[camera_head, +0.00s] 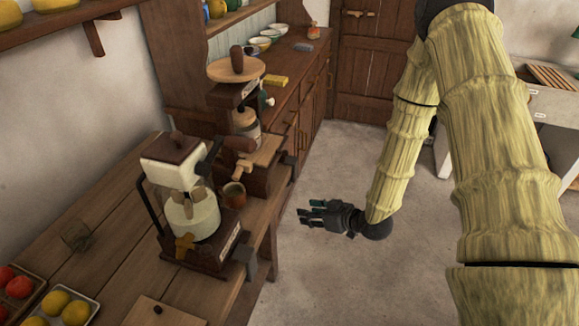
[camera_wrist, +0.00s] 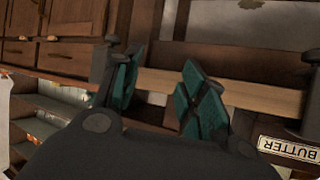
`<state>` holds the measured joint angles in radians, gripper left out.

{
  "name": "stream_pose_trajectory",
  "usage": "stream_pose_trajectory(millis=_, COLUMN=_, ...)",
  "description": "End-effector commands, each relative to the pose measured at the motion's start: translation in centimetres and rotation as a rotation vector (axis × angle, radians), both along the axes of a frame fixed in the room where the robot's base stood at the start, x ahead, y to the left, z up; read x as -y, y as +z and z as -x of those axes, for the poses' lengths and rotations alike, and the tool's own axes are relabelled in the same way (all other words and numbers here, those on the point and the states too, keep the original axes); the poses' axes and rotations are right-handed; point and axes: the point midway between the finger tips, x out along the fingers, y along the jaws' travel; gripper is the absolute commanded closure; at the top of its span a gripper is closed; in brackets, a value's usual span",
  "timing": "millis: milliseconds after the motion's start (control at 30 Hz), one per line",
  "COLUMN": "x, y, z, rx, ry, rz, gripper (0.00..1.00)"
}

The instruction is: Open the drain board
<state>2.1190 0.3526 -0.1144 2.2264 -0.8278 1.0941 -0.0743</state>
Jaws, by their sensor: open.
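My gripper (camera_head: 308,213) is over the floor to the right of the table, its teal fingers pointing left toward the table. In the wrist view its two fingers (camera_wrist: 158,88) are spread apart with nothing between them. Beyond them is a pale wooden strip (camera_wrist: 225,87) set in dark wood, apart from the fingers as far as I can tell. An upside-down BUTTER label (camera_wrist: 289,151) is at the right. I cannot tell which is the drain board.
A machine with a cream pot (camera_head: 192,217) stands on the table (camera_head: 120,195), beside a brown mug (camera_head: 233,194). Trays of fruit (camera_head: 70,307) are at lower left. A cabinet (camera_head: 292,75) runs along the left wall. The floor (camera_head: 335,165) beside the table is clear.

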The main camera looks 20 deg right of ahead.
Motion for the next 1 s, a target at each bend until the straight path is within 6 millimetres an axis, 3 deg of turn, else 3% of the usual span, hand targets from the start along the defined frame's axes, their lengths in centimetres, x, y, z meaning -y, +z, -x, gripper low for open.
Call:
stream_pose_trajectory(millis=33, x=0.9, y=1.2, z=-2.1, rx=0.098, ry=0.034, rz=-0.018, gripper=0.58)
stream_pose_trajectory(millis=133, x=2.1, y=5.1, z=-4.5, rx=0.267, ry=0.114, rz=-0.044, gripper=0.58)
stream_pose_trajectory(millis=300, x=3.6, y=10.0, z=-5.9, rx=0.474, ry=0.224, rz=-0.070, gripper=0.58)
stream_pose_trajectory(millis=400, x=4.2, y=11.7, z=-6.0, rx=0.541, ry=0.265, rz=-0.077, gripper=0.58)
stream_pose_trajectory(millis=667, x=3.6, y=12.9, z=-6.8, rx=0.582, ry=0.294, rz=-0.081, gripper=0.58)
stream_pose_trajectory(millis=1000, x=-0.2, y=12.9, z=-10.6, rx=0.579, ry=0.294, rz=-0.080, gripper=0.58)
